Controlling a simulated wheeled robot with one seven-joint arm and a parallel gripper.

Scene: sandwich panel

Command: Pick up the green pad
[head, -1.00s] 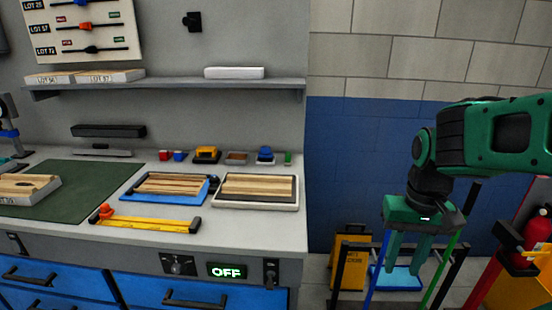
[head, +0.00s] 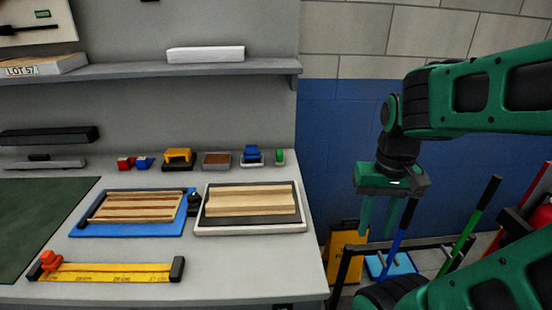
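A small green pad (head: 280,157) stands at the back right of the grey workbench, close to the wall and the bench's right end. It is the rightmost of a row of small items. My gripper (head: 378,217) hangs to the right of the bench, past its right edge and in front of the blue wall. Its two green fingers point down and are apart, with nothing seen between them. The gripper is well away from the pad.
Left of the pad sit a blue-topped block (head: 253,155), a brown pad (head: 217,160) and a yellow block (head: 178,157). In front are a white tray (head: 250,229) and a blue tray (head: 88,228) with wood strips. A shelf (head: 130,71) spans above. A rack with coloured handles (head: 464,229) stands right.

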